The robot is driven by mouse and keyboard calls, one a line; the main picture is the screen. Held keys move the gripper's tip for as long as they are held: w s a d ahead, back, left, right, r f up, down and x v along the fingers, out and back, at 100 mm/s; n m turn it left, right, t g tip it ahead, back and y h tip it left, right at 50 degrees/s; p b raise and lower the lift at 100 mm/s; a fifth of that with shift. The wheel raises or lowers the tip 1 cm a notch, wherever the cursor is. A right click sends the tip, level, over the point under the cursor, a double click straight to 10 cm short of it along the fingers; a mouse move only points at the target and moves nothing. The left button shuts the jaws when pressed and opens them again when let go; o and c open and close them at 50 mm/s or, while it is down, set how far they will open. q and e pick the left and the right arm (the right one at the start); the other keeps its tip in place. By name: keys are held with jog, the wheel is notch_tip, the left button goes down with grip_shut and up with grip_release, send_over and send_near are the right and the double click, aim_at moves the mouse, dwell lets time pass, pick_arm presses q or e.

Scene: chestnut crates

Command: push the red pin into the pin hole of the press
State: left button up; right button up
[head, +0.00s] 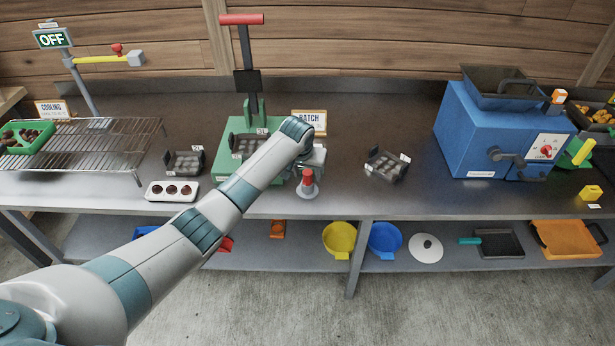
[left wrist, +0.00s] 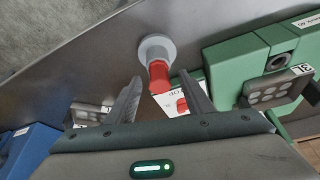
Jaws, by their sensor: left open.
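The red pin (head: 308,177) stands in a round grey holder (head: 307,190) near the front edge of the counter, beside the press. The red pin (left wrist: 158,75) and grey holder (left wrist: 157,48) also show in the left wrist view. My left gripper (head: 313,160) is just above the pin, open, its fingertips (left wrist: 160,80) on either side of the pin's red end with gaps. The green press (head: 252,107) has an upright lever with a red handle. In the left wrist view, its green body (left wrist: 238,62) shows a dark round hole (left wrist: 278,62). My right gripper is not in view.
A dark mould (head: 386,165) lies right of the press and another (head: 184,162) left of it. A white tray (head: 172,191) with chestnut-brown pieces is at the front. A wire rack (head: 95,145) is left, a blue machine (head: 490,125) right.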

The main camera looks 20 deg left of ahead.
pick_arm(q)
jog(key=shift+w+f, duration=0.15)
jog(key=shift+f, duration=0.2)
jog(key=c, duration=1.2)
jog(key=shift+r, duration=0.1)
jog(key=shift+r+b, duration=0.35)
jog(key=shift+r, duration=0.2)
notch_tip(320, 180, up, 2)
jog(key=shift+w+r+b, duration=0.1)
jog(key=shift+r+b, duration=0.1)
jog(key=shift+b, duration=0.4)
jog(key=s+d+r+b, duration=0.3)
jog(key=d+r, duration=0.4)
jog(key=d, duration=0.4)
jog(key=shift+d+r+b, duration=0.15)
jog(key=shift+r+b, duration=0.05)
jog(key=shift+b, duration=0.1)
